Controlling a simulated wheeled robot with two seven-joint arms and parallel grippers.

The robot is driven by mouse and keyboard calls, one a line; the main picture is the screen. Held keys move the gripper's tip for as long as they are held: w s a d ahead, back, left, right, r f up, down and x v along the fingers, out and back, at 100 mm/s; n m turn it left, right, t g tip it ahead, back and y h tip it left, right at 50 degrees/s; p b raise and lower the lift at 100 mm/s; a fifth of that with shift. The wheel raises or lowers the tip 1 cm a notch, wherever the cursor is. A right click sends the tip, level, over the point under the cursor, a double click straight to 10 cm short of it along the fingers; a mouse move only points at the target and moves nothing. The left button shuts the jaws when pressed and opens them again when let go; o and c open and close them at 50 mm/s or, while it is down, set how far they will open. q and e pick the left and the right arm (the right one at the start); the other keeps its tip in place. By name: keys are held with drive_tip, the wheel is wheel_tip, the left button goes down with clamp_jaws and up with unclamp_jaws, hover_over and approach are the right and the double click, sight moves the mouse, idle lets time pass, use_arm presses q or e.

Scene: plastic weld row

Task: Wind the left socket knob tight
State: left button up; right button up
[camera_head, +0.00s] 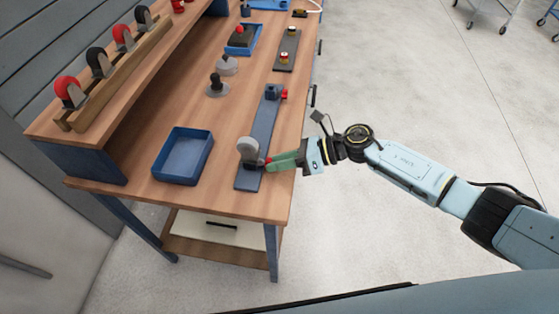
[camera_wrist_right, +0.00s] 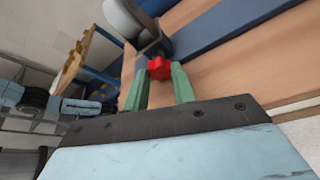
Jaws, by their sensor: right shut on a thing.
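A dark blue bar (camera_head: 264,127) lies on the bench with a socket at each end. The near socket holds an upright pale grey disc (camera_head: 248,150) and has a red knob on its right side. My right gripper (camera_head: 270,162) reaches in from the right and is shut on that knob. In the right wrist view the red star-shaped knob (camera_wrist_right: 160,68) sits between the green fingers, below the pale disc (camera_wrist_right: 124,17). The far socket (camera_head: 271,92) has its own red knob (camera_head: 284,95) and no disc in it. My left gripper is not in view.
An empty blue tray (camera_head: 183,156) stands left of the bar. A wooden rack (camera_head: 115,72) with red and black discs is on the raised shelf. A grey part with a black knob (camera_head: 215,87) stands behind the tray.

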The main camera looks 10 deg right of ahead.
drive_tip(key=o, duration=1)
drive_tip(key=shift+d, duration=0.1)
drive_tip(key=v, duration=1.3)
drive_tip(key=shift+d, duration=0.1)
